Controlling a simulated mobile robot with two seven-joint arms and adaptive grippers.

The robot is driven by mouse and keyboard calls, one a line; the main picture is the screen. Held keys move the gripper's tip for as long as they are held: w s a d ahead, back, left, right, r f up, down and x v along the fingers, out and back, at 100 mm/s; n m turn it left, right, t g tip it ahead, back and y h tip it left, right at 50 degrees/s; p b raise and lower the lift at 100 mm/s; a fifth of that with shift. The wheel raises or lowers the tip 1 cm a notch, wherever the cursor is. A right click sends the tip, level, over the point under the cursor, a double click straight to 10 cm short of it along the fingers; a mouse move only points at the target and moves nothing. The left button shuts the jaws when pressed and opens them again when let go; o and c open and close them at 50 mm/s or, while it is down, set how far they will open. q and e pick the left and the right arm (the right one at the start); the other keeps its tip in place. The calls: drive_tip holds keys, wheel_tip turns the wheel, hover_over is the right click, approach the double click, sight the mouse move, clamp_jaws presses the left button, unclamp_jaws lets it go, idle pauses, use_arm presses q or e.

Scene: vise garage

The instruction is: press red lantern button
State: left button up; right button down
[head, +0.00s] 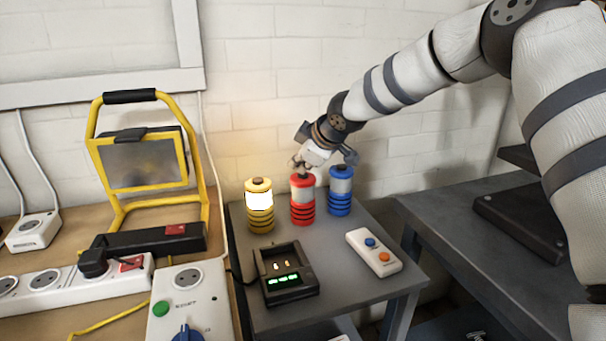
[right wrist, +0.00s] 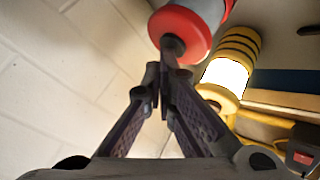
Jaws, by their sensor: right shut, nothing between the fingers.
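The red lantern (head: 303,211) stands upright on the small grey table, between the yellow and blue lanterns. Its middle band is grey and not glowing. My right gripper (head: 300,166) comes down from the upper right, shut and empty, with its tips at the lantern's top. In the right wrist view the shut fingertips (right wrist: 165,66) are at the dark button (right wrist: 173,47) in the middle of the red cap (right wrist: 188,28). I cannot tell whether they touch the button or press it. The fingers partly hide the button. My left gripper is not in view.
The lit yellow lantern (head: 260,221) stands close on the left, the unlit blue lantern (head: 340,205) close on the right. A white brick wall (head: 262,100) rises behind.

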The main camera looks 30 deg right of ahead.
sight(300, 176)
drive_tip(key=shift+f, duration=0.2)
drive_tip(key=shift+r, duration=0.95)
drive_tip(key=shift+r+p, duration=0.35)
drive_tip(key=shift+r, duration=2.15)
